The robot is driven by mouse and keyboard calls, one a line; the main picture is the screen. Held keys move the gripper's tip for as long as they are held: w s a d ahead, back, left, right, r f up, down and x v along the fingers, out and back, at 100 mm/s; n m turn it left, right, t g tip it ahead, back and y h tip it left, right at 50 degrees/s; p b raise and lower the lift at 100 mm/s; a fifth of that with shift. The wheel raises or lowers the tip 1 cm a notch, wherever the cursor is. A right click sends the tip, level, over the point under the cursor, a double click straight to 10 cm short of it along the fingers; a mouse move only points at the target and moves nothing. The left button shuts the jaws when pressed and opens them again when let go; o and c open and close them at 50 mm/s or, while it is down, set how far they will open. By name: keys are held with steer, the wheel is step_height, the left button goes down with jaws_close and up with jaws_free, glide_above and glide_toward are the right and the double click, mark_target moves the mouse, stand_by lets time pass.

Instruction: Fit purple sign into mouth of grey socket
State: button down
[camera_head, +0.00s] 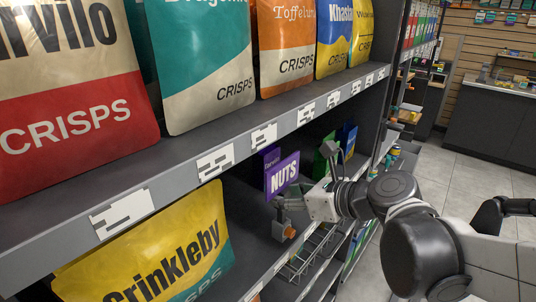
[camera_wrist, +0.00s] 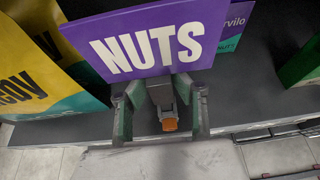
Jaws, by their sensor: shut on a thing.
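The purple sign (camera_head: 284,174), lettered NUTS in white, stands near upright above the shelf's front edge. In the wrist view the sign (camera_wrist: 160,42) is tilted and fills the upper middle, just beyond the fingertips. The grey socket (camera_head: 281,222), with an orange end, is at the shelf edge directly below the sign. In the wrist view the socket (camera_wrist: 160,94) shows between my fingers (camera_wrist: 160,88). Its mouth is hidden, so I cannot tell whether the sign is inside it.
A purple packet (camera_wrist: 234,22) stands behind the sign. A yellow crisps bag (camera_head: 150,250) is at left, green and blue packets (camera_head: 345,138) at right. The upper shelf (camera_head: 180,165) with large crisp bags overhangs. A wire rack (camera_head: 305,255) is below; the aisle floor at right is open.

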steer(key=shift+f+b, duration=0.6)
steer(key=shift+f, duration=0.15)
steer(key=c, duration=1.4)
jaws_free()
steer(key=shift+v, duration=6)
